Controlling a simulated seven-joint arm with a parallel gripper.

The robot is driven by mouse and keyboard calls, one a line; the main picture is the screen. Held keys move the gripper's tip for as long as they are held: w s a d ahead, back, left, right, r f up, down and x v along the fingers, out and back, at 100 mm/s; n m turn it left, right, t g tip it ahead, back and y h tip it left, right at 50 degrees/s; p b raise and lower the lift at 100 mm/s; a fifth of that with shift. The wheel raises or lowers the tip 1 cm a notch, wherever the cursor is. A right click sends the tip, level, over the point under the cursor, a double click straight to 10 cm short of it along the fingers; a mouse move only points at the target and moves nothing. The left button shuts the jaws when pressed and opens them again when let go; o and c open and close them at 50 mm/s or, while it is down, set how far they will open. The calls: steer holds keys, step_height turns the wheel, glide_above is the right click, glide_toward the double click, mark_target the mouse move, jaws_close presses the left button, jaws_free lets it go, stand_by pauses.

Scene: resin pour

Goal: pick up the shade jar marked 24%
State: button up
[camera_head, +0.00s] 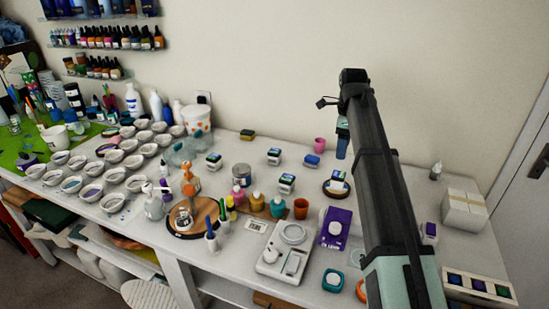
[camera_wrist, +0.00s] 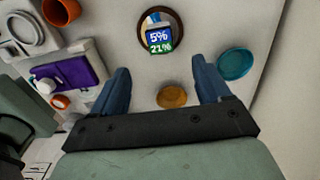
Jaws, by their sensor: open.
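Several small shade jars with dark caps and printed labels stand on the white table in the head view: a left one (camera_head: 214,160), a back one (camera_head: 274,156), a middle one (camera_head: 286,184) and a right one (camera_head: 312,161). Their numbers are too small to read there. Another labelled jar (camera_head: 337,176) stands on a round dark coaster (camera_head: 327,192). In the wrist view a jar (camera_wrist: 160,36) on a coaster reads 5% on blue and 21% on green. I cannot read 24% anywhere. My gripper (camera_wrist: 160,66) is open and empty, its blue fingers pointing towards that jar, apart from it.
An amber disc (camera_wrist: 172,96) lies between my fingers' lines of sight, and a teal lid (camera_wrist: 236,63) lies to the right. A purple packet (camera_head: 335,228), an orange cup (camera_head: 301,208) and a white scale (camera_head: 284,252) stand nearby.

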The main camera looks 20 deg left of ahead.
steer(key=y, duration=0.5)
glide_toward(275, 151)
steer(key=shift+h, duration=0.3)
steer(key=x, duration=0.6)
steer(key=shift+a+f, duration=0.2)
steer(key=shift+f, duration=0.1)
steer(key=shift+a+x, duration=0.1)
steer(key=shift+x, duration=1.2)
steer(key=shift+a+x, duration=0.15)
steer(key=shift+x, duration=1.2)
steer(key=shift+r, duration=0.1)
steer(key=shift+c, duration=0.2)
steer(key=c, duration=1.1)
